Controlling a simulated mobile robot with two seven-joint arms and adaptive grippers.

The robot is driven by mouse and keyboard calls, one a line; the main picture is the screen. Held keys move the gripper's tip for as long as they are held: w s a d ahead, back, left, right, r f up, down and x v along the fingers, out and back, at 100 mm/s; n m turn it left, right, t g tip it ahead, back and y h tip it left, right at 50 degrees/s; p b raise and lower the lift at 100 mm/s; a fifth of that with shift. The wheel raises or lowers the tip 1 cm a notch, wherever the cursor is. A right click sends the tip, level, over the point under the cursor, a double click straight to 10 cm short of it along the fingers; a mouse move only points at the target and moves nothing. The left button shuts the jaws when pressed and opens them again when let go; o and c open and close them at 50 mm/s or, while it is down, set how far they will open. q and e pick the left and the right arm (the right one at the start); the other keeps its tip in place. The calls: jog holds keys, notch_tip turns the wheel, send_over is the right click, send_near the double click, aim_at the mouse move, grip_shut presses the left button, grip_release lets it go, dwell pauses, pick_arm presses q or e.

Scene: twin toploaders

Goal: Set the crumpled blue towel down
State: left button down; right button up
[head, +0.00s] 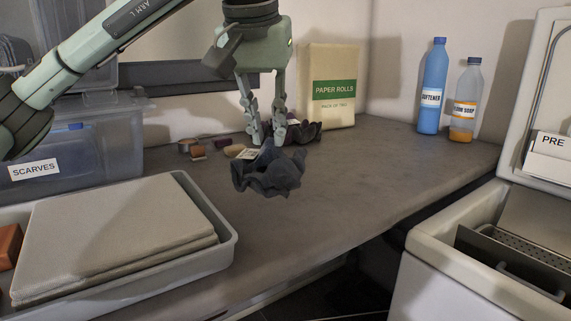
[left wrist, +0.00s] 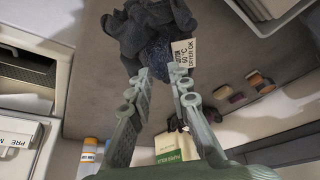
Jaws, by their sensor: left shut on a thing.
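The crumpled blue towel (head: 270,175) is dark blue-grey and hangs bunched at the fingertips of my left gripper (head: 266,140), over the grey counter. In the left wrist view the towel (left wrist: 155,30) is at the top, between and beyond the fingertips (left wrist: 160,75), with a pale printed care tag (left wrist: 184,52) reading 60°C and dryer OK. The left gripper is shut on the towel. Whether the towel's underside touches the counter I cannot tell. My right gripper is in neither view.
Another dark crumpled cloth (head: 305,132) lies behind the gripper, beside small coloured pieces (head: 196,150). A paper rolls pack (head: 333,85), softener bottle (head: 432,90) and soap bottle (head: 466,100) stand at the back. A tray (head: 228,240) is front left. Counter right of the towel is clear.

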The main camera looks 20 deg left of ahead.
aim_at(284, 151)
pick_arm(q)
jog(key=w, duration=0.1)
jog(key=w+d+f, duration=0.1)
jog(key=w+f, duration=0.1)
jog(key=shift+w+d+f, duration=0.2)
jog(key=shift+w+d, duration=0.1)
jog(key=shift+d, duration=0.1)
notch_tip(284, 151, down, 3)
jog(key=shift+a+f, duration=0.1)
jog(key=shift+f, duration=0.3)
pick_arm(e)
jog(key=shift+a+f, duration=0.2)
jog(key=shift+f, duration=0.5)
pick_arm(q)
jog(key=shift+f, duration=0.15)
jog(key=c, duration=1.8)
grip_release()
jog(key=o, duration=0.4)
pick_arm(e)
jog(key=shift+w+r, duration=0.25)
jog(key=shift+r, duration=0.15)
